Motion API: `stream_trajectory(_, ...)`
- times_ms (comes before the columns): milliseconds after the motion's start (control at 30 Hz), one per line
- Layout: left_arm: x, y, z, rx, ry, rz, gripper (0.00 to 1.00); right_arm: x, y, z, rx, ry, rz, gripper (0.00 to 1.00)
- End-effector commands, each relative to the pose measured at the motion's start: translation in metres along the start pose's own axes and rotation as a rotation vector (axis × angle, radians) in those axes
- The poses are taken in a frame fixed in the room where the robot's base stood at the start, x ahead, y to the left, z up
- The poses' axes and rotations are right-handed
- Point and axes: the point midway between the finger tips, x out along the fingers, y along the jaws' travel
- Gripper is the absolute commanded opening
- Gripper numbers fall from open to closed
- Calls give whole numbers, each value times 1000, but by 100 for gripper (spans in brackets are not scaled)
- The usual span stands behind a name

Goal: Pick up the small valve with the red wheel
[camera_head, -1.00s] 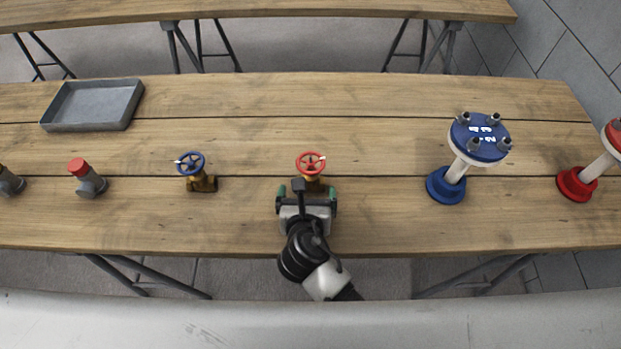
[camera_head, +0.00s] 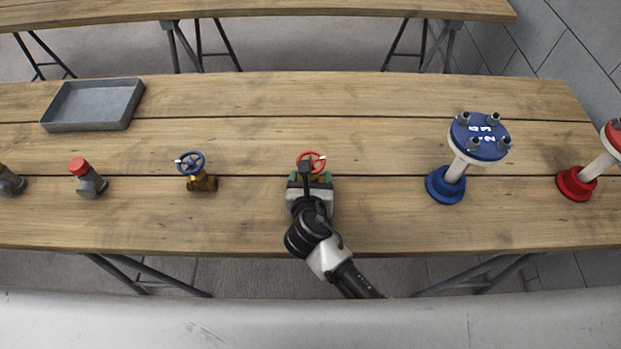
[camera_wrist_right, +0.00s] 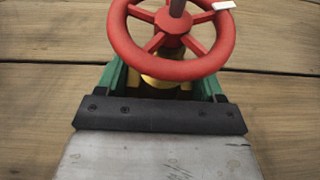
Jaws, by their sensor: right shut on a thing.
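The small valve with the red wheel (camera_head: 312,157) stands upright on the wooden table, near the middle of the head view. Its red wheel (camera_wrist_right: 172,66) and part of its brass body (camera_wrist_right: 166,84) fill the top of the right wrist view. My right gripper (camera_head: 311,177) reaches in from the front and is shut on the valve's body below the wheel. Its green fingers (camera_wrist_right: 160,83) lie on both sides of the brass. The lower valve body is mostly hidden by the gripper and wheel. My left gripper is not in view.
A valve with a blue wheel (camera_head: 198,172) stands to the left, then a grey fitting with a red cap (camera_head: 88,179). A grey tray (camera_head: 92,126) lies at the back left. A blue flanged pipe piece (camera_head: 446,187) and a red one (camera_head: 577,184) stand to the right.

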Motion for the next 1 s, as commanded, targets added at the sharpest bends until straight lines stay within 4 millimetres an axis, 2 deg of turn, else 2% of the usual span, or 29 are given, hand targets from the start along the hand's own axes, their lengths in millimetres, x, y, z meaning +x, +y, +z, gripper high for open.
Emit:
stream_trajectory(67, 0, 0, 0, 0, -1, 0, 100, 0, 0, 0, 0, 0, 0, 28)
stream_trajectory(433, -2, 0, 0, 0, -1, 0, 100, -3, 0, 8, 2, -5, 1, 28)
stream_trajectory(567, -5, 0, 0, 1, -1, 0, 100, -8, 0, 21, 3, -6, 1, 28)
stream_trajectory(700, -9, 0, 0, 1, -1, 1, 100, -18, 0, 45, 2, -8, 1, 28)
stream_trajectory(1000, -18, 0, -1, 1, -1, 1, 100, -63, -60, 64, -1, -5, 0, 28)
